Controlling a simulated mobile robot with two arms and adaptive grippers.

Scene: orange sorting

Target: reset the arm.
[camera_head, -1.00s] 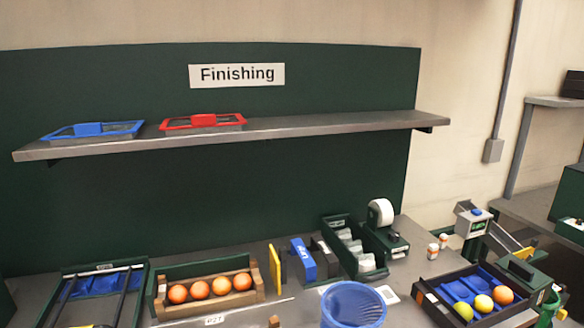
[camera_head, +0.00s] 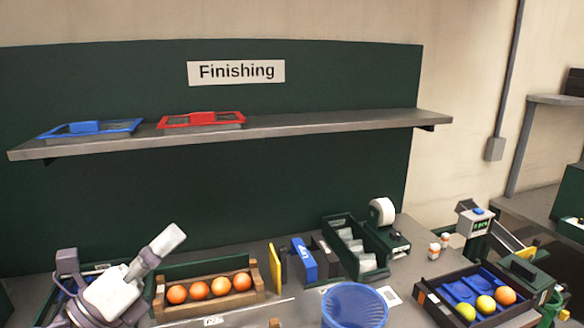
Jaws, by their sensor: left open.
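My left arm (camera_head: 112,293), white with grey joints, stands at the lower left of the head view, in front of the dark green tray with blue lining (camera_head: 98,268). It hides most of that tray. My left gripper is open at this arm's end; its fingertips are hard to make out, and I see nothing held in it. A pale cylindrical part of the arm points up and right, near the wooden-ended box (camera_head: 256,277) with several oranges (camera_head: 198,290). My right gripper is not in view.
A blue basket (camera_head: 353,305) stands at the front middle. A dark tray (camera_head: 425,301) with blue lining and a few fruits is at right. A grey shelf (camera_head: 300,126) crosses above, bearing a blue and a red tray. Air between shelf and bench is clear.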

